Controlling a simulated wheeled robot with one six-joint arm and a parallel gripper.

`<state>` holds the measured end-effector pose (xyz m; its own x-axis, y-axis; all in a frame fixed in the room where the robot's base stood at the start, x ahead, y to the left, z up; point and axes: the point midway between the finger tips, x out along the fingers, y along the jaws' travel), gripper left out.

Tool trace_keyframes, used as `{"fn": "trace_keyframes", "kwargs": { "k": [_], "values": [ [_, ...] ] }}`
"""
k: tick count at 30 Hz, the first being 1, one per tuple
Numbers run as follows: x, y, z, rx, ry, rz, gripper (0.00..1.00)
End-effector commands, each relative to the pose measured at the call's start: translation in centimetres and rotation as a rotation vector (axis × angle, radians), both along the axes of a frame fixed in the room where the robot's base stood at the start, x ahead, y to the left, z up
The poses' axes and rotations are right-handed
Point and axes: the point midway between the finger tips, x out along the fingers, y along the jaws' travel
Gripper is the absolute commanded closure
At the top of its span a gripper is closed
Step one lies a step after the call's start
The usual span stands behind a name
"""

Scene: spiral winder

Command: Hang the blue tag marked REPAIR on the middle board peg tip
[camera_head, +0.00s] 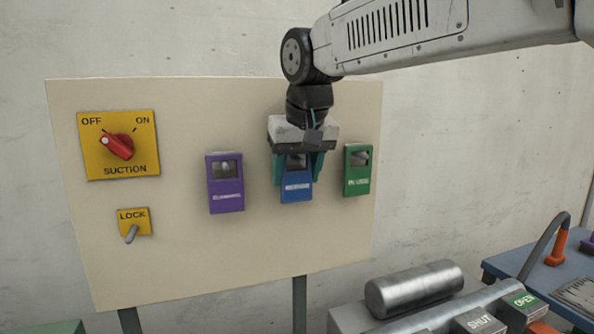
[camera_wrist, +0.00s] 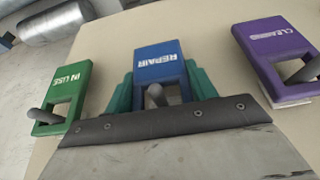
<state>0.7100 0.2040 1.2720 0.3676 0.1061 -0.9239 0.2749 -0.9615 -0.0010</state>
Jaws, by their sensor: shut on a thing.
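The blue tag marked REPAIR (camera_head: 296,188) is at the middle of the cream board (camera_head: 140,255). My gripper (camera_head: 298,168) is shut on its sides with teal fingers. In the wrist view the blue tag (camera_wrist: 157,65) sits between the fingers (camera_wrist: 155,90), and the grey middle peg (camera_wrist: 155,95) shows in its window. The peg tip seems to be in the opening; how far the tag is along the peg is hard to tell. The gripper body hides the tag's upper edge in the head view.
A purple CLEANING tag (camera_head: 226,190) hangs on a peg to the left, and a green IN USE tag (camera_head: 357,177) on a peg close to the right. A red suction knob (camera_head: 117,146) and a lock lever (camera_head: 131,233) are farther left. A metal roller (camera_head: 414,289) lies below right.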

Motion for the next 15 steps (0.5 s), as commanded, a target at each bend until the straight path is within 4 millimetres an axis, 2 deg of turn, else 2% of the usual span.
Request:
{"fn": "trace_keyframes", "kwargs": {
  "k": [7, 8, 10, 11, 15],
  "values": [
    [0.0, 0.0, 0.01, 0.0, 0.0, 0.0, 0.67],
    [0.0, 0.0, 0.01, 0.0, 0.0, 0.0, 0.41],
    [0.0, 0.0, 0.01, 0.0, 0.0, 0.0, 0.22],
    [0.0, 0.0, 0.01, 0.0, 0.0, 0.0, 0.19],
    [0.0, 0.0, 0.01, 0.0, 0.0, 0.0, 0.19]
  ]
}}
